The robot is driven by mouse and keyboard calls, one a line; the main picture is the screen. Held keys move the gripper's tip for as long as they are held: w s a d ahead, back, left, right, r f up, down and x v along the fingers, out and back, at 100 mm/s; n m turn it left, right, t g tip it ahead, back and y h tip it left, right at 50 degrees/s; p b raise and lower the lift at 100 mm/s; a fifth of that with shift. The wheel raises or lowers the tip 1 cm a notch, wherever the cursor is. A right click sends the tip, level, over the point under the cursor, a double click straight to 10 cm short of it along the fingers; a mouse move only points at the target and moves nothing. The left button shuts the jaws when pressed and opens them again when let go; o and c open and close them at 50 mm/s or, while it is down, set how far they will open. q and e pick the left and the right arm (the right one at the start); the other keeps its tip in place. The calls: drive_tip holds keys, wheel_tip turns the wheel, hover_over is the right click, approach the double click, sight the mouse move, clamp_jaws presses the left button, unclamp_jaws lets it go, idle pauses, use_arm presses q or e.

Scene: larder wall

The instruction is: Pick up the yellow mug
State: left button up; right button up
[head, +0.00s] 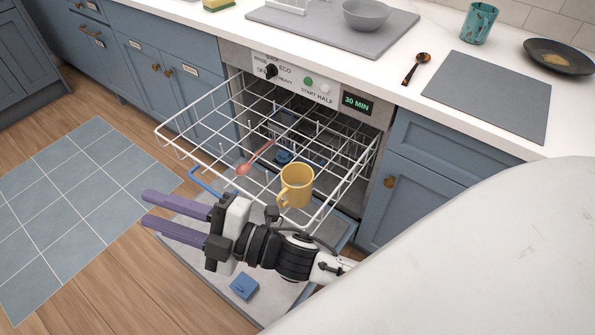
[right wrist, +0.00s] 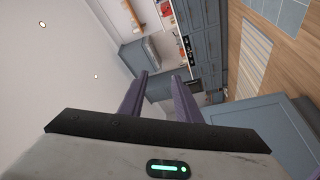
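The yellow mug (head: 298,188) stands in the front right part of the dishwasher's pulled-out white wire rack (head: 168,135). Its opening faces up and its handle points to the lower left. My right gripper (head: 146,208) is over the open dishwasher door, left of and nearer than the mug. Its two purple fingers point left, away from the mug, with a gap between them and nothing held. The right wrist view shows the same parted fingers (right wrist: 160,84) and no mug. My left gripper is not in view.
A pink spoon-like utensil (head: 255,157) lies in the rack, left of the mug. A blue piece (head: 244,286) sits on the lowered door (head: 190,255). The counter above holds a grey bowl (head: 366,14), a teal cup (head: 479,23), a dark spoon (head: 416,69) and a dark plate (head: 560,57).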

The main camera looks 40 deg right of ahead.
drive_tip(key=s+a+r+n+g+y, duration=0.4)
drive_tip(key=a+r+n+g+y, duration=0.3)
drive_tip(key=n, duration=0.7)
drive_tip(key=s+a+n+g+b, duration=0.1)
drive_tip(key=s+a+n+g, duration=0.15)
drive_tip(key=n+g, duration=0.35)
drive_tip(key=n+g+h+b, duration=0.3)
drive_tip(key=n+h, duration=1.7)
drive_tip(key=n, duration=0.4)
hover_over(278, 200)
wheel_tip(278, 200, down, 13)
drive_tip(key=f, duration=0.2)
drive_tip(key=w+f, duration=0.1)
drive_tip(key=shift+d+f+h, duration=0.25)
drive_tip(key=shift+f+h, duration=0.1)
drive_tip(key=shift+h, duration=0.05)
drive_tip(key=f, duration=0.6)
drive_tip(key=shift+s, duration=0.25)
drive_tip(key=shift+a, duration=0.1)
drive_tip(key=shift+c, duration=0.7)
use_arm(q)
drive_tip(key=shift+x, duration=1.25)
use_arm(e)
clamp_jaws()
